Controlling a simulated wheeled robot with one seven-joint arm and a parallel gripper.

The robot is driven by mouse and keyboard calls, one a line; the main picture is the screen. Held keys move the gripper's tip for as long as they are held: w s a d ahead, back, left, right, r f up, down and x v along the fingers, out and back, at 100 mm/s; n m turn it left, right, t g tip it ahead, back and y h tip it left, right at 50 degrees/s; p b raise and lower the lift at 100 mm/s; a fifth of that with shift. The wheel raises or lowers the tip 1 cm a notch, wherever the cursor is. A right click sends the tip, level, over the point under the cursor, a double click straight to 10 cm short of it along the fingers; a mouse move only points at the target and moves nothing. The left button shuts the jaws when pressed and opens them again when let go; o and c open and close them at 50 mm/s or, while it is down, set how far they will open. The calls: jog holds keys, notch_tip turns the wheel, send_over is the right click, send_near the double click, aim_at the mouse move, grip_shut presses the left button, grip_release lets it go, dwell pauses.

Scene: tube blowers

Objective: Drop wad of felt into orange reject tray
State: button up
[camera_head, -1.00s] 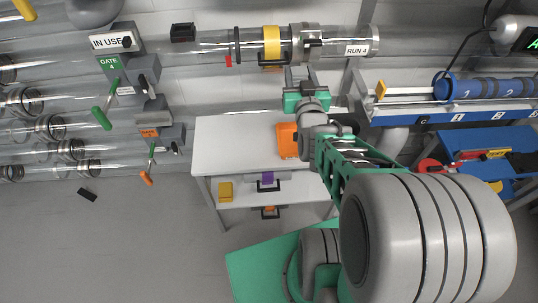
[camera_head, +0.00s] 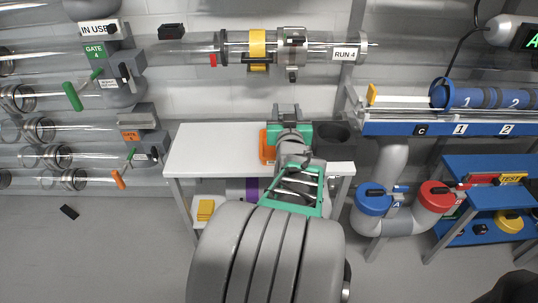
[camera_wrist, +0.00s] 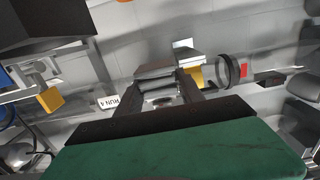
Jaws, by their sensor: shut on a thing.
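The orange reject tray (camera_head: 265,146) is on the white table, partly hidden behind my gripper and wrist. My gripper (camera_head: 286,110) is in front of the tray's right part in the head view, fingers pointing away from me; its height above the table is hard to tell. In the wrist view, my gripper (camera_wrist: 160,82) is shut on a small grey piece (camera_wrist: 162,98) between the fingers. This looks like the wad of felt, but its shape is mostly hidden by the fingers.
The white table (camera_head: 208,145) is clear left of the tray. A clear tube with a yellow collar (camera_head: 257,45) runs above the table. A blue rack (camera_head: 430,129) is to the right.

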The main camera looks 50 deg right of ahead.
notch_tip(320, 180, down, 5)
jog(key=shift+w+a+f+b, duration=0.15)
jog(key=shift+b, duration=1.1)
jog(key=o, duration=1.4)
